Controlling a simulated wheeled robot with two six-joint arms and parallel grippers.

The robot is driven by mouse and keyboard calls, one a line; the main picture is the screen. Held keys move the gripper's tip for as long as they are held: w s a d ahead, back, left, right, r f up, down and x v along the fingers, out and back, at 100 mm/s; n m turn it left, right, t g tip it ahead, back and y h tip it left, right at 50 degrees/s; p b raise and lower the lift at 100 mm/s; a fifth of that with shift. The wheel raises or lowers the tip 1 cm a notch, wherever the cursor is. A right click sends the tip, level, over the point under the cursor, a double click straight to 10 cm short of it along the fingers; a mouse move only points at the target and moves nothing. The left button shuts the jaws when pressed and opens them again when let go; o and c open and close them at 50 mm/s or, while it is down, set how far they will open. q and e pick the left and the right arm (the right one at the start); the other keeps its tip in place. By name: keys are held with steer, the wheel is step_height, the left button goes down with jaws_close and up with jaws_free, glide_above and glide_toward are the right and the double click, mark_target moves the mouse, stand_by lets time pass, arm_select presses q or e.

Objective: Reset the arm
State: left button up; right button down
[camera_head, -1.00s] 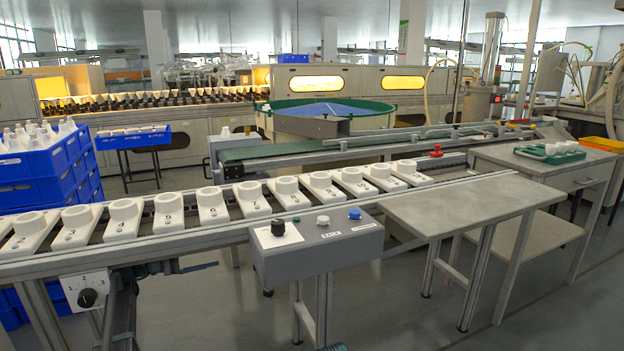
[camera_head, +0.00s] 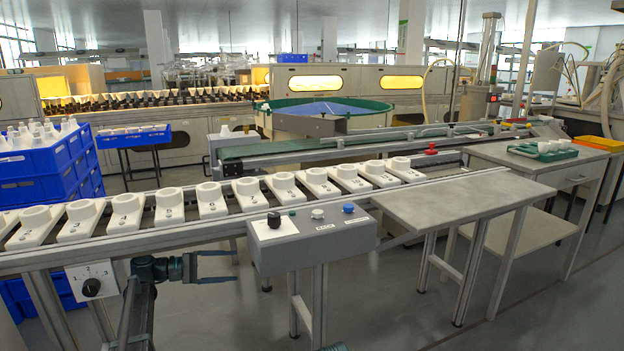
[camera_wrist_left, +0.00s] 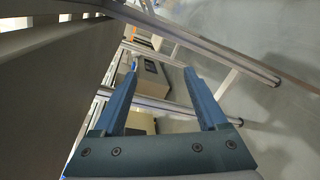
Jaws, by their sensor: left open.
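My left gripper (camera_head: 232,267) is in the lower left of the head view, in front of and below the edge of the conveyor rail. Its two blue fingers point right and are apart, with nothing between them. In the left wrist view the open fingers (camera_wrist_left: 166,95) also show, with frame bars and the floor beyond them. My left arm comes up from the bottom edge, beside the white selector panel (camera_head: 91,282).
A grey control box (camera_head: 313,240) with a black knob and buttons is just right of my gripper. Above runs the conveyor rail (camera_head: 150,236) with numbered white holders (camera_head: 169,204). A grey table (camera_head: 463,199) stands right. Blue crates (camera_head: 40,170) are at left. Floor below is open.

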arm_select(q)
steer(key=s+d+f+m+g+y, duration=0.35)
steer(key=s+d+f, duration=0.35)
steer(key=s+d, duration=0.25)
steer(key=s+d+f+m+g+y, duration=0.2)
steer(key=s+d+f+m+y, duration=0.15)
steer(key=s+d+f, duration=0.55)
steer(key=s+f+m+y, duration=0.3)
steer(key=s+m+y, duration=0.3)
steer(key=s+y, duration=0.7)
step_height(320, 180, up, 47)
steer(key=s+h+p, duration=0.2)
steer(key=h+p, duration=0.1)
steer(key=p, duration=4.3)
steer(key=shift+s+a+f, duration=0.15)
steer(key=shift+s, duration=0.1)
